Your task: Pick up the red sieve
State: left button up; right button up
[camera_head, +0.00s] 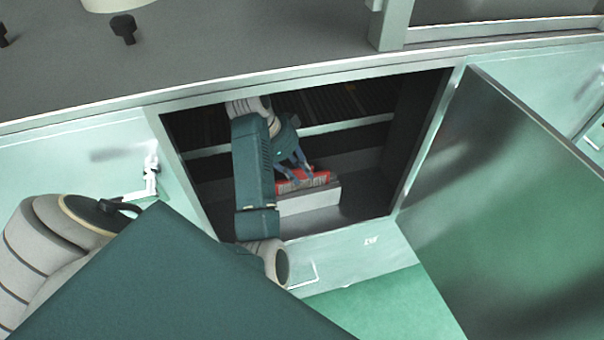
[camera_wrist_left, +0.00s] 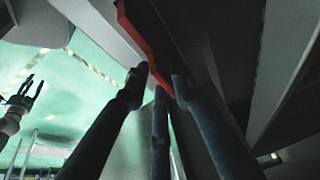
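The red sieve (camera_head: 305,181) lies on a pale grey box inside the open cabinet, partly hidden by fingers in the head view. My left gripper (camera_head: 296,172) reaches into the cabinet with its fingers at the sieve. In the left wrist view, a red strip of the sieve (camera_wrist_left: 152,45) runs between the fingertips of my left gripper (camera_wrist_left: 161,76). The fingertips are close to the red on both sides; whether they press on it is unclear. What looks like my right gripper (camera_wrist_left: 24,93) shows at the wrist view's left edge, fingers apart and empty.
The pale box (camera_head: 310,203) stands on the cabinet floor, with rails and dark shelving behind. The door (camera_head: 520,190) stands open at the right. A grey worktop (camera_head: 260,40) lies above the opening.

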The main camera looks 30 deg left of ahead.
aim_at(307, 181)
pick_arm(q)
jog(key=p+x, duration=0.2)
jog(key=x, duration=0.2)
jog(key=shift+d, duration=0.15)
jog(key=shift+w+f, duration=0.1)
jog(key=shift+f, duration=0.25)
pick_arm(e)
jog(key=shift+w+a+r, duration=0.4)
jog(key=shift+a+r, duration=0.1)
jog(key=shift+r, duration=0.15)
jog(key=shift+w+a+r, duration=0.35)
jog(key=shift+a+r, duration=0.1)
jog(key=shift+r, duration=0.15)
pick_arm(q)
grip_shut()
pick_arm(e)
jog(key=shift+s+d, duration=0.25)
jog(key=shift+d, duration=0.1)
